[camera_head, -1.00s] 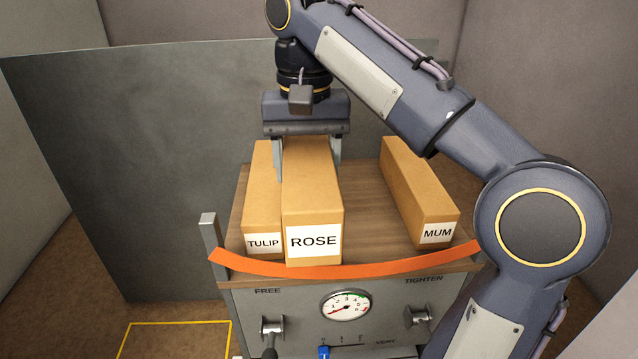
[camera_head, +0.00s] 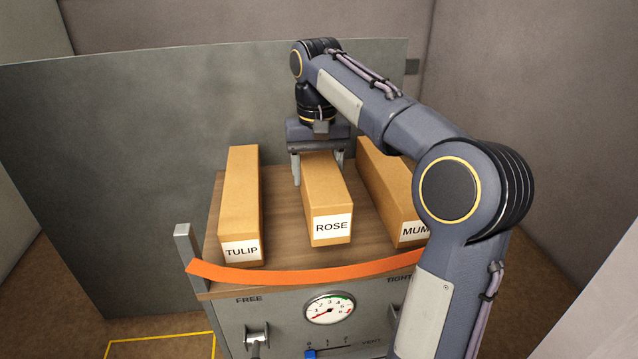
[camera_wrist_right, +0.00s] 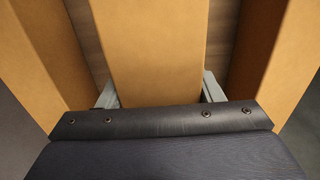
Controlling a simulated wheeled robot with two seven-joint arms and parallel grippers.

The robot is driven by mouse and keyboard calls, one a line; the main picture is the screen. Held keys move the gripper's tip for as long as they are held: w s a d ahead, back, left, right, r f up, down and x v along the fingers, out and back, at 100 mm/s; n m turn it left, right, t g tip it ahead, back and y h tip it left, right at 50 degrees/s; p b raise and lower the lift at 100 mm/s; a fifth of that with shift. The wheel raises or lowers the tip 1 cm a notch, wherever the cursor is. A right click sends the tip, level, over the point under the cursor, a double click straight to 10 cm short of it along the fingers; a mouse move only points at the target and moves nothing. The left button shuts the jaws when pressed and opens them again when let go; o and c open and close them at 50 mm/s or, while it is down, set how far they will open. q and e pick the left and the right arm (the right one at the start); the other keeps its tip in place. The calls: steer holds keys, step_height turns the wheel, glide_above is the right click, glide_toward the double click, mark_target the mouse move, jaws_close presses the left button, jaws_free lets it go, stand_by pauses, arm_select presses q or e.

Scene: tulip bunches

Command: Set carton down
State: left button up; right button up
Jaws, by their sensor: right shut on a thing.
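The ROSE carton (camera_head: 328,195) is a long brown box with a white label, between the other two cartons over the wooden top (camera_head: 280,225). My right gripper (camera_head: 318,172) is shut on its far end from above, one finger on each side. In the right wrist view the ROSE carton (camera_wrist_right: 150,50) runs between the two fingers (camera_wrist_right: 158,92). I cannot tell whether its underside touches the wood. The TULIP carton (camera_head: 240,205) stands to its left with a gap. The MUM carton (camera_head: 385,185) is to its right, partly hidden by my right arm. My left gripper is not in view.
An orange strap (camera_head: 290,278) runs across the front edge of the top, by a grey post (camera_head: 187,248). Below are a dial (camera_head: 330,308) and a FREE handle (camera_head: 256,337). A grey panel (camera_head: 120,170) stands behind. Bare wood shows between the TULIP and ROSE cartons.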

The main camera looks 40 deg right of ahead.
steer(key=f, duration=0.3)
steer(key=shift+w+d+f, duration=0.1)
steer(key=shift+w+d, duration=0.05)
steer(key=shift+d, duration=0.25)
steer(key=shift+f, duration=0.3)
steer(key=shift+f, duration=0.1)
steer(key=o, duration=1.4)
steer(key=shift+f, duration=0.1)
step_height(320, 180, up, 12)
steer(key=shift+a+r, duration=0.1)
steer(key=shift+r, duration=0.05)
